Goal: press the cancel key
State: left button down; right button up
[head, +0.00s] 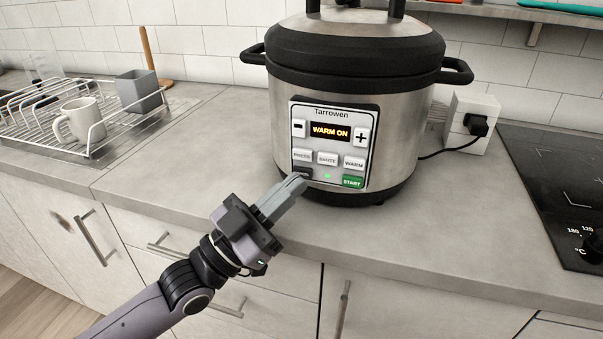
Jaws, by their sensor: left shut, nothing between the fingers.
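A steel and black Tarrowen cooker (405,120) stands on the counter. Its control panel (318,147) faces me, and its display (330,131) reads "WARM ON". A small light between the lower keys glows green. A dark key (302,172) sits at the panel's lower left, left of the green START key (352,182); its label is too small and covered to read. My left gripper (299,182) is shut and empty, its fingertips right at the lower edge of the dark key. I cannot tell whether they touch it. My right gripper is not in view.
A wire rack (103,136) at the left holds a white mug (80,121) and a grey cup (140,91). A socket block (468,122) with a plugged cord stands right of the cooker. A black hob (555,175) lies far right. The counter before the cooker is clear.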

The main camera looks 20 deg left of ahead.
pick_arm(q)
jog(key=shift+w, duration=0.15)
jog(key=shift+w, duration=0.3)
jog(key=shift+w, duration=0.15)
dwell(0.3)
jog(key=shift+s+p, duration=0.35)
jog(key=shift+s, duration=0.25)
